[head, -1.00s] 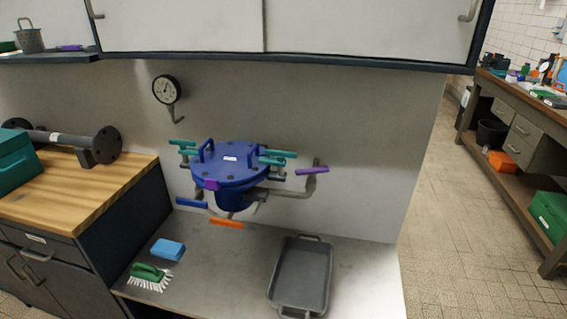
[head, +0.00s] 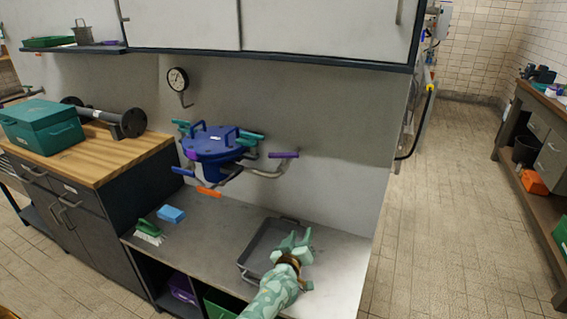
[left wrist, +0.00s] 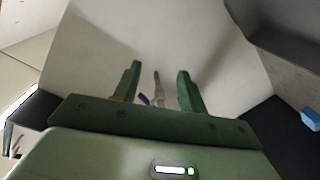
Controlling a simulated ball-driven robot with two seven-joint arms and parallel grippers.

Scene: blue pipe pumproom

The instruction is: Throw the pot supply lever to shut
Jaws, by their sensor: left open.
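A blue round pot (head: 212,148) with a bolted lid hangs on pipes at the back panel. Around it are several coloured levers: a purple one (head: 284,155) at right on a grey pipe, a blue one (head: 183,171) at left, an orange one (head: 209,192) below, and teal handles (head: 250,136) by the lid. I cannot tell which is the pot supply lever by any label. My left gripper (head: 293,240) is open and empty above the tray, below and right of the pot. In the left wrist view a purple lever (left wrist: 144,99) shows small between its fingers (left wrist: 158,82).
A grey tray (head: 247,262) lies on the metal bench (head: 205,235), with a blue sponge (head: 171,214) and green brush (head: 149,230) at left. A gauge (head: 178,79) is on the panel. A cabinet (head: 270,25) overhangs the bench. Floor at right is clear.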

